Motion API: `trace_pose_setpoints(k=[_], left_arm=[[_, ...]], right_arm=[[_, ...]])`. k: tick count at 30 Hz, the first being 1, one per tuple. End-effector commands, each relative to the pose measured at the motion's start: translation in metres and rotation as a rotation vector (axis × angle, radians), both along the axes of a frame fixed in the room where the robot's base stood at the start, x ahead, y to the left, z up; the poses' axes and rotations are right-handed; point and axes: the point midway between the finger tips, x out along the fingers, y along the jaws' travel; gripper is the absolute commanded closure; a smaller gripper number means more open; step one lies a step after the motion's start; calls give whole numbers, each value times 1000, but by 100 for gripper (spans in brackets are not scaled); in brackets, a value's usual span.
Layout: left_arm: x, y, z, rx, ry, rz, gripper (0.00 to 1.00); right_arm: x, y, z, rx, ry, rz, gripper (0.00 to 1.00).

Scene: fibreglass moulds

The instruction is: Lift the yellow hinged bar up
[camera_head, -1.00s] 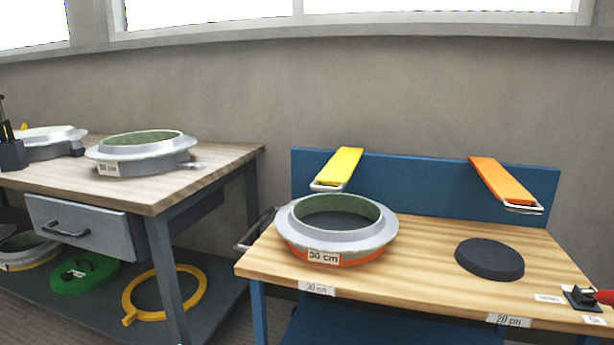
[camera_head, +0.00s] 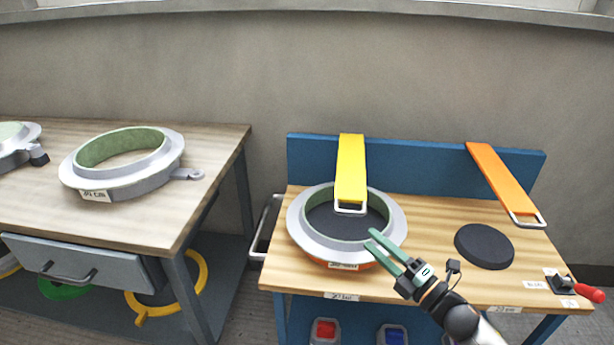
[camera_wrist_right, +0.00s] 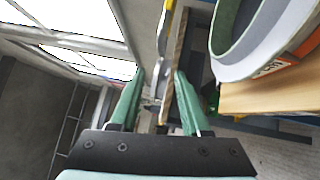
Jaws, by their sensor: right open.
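The yellow hinged bar (camera_head: 351,168) runs from the top of the blue back panel out over the grey ring mould. A metal loop handle (camera_head: 350,208) is at its front end, above the mould's opening. The ring mould (camera_head: 306,237) sits on the wooden bench top. My right gripper (camera_head: 372,241) is open and empty, with its green fingers over the mould's front right rim, in front of and below the handle. In the right wrist view the green fingers (camera_wrist_right: 157,95) stand apart with nothing held between them. My left gripper is not in view.
An orange hinged bar (camera_head: 502,180) hangs out at the right, beyond a dark round disc (camera_head: 484,246). A red-handled clamp (camera_head: 580,288) is at the right bench edge. Another ring mould (camera_head: 125,165) stands on the left table.

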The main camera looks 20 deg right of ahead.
Motion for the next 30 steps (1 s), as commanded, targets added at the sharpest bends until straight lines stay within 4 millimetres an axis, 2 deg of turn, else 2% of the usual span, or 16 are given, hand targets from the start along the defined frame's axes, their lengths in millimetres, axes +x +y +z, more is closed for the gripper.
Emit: trace_pose_setpoints(k=[3,6,11,24,30], left_arm=[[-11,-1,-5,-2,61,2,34],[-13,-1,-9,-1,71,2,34],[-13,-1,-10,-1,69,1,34],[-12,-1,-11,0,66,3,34],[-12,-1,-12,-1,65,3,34]], right_arm=[[3,-15,4,-47,4,-29,53],[7,-16,3,-56,4,-34,53],[25,-11,6,-54,0,-32,53],[94,6,14,-52,0,-32,53],[114,12,16,-51,3,-32,53]])
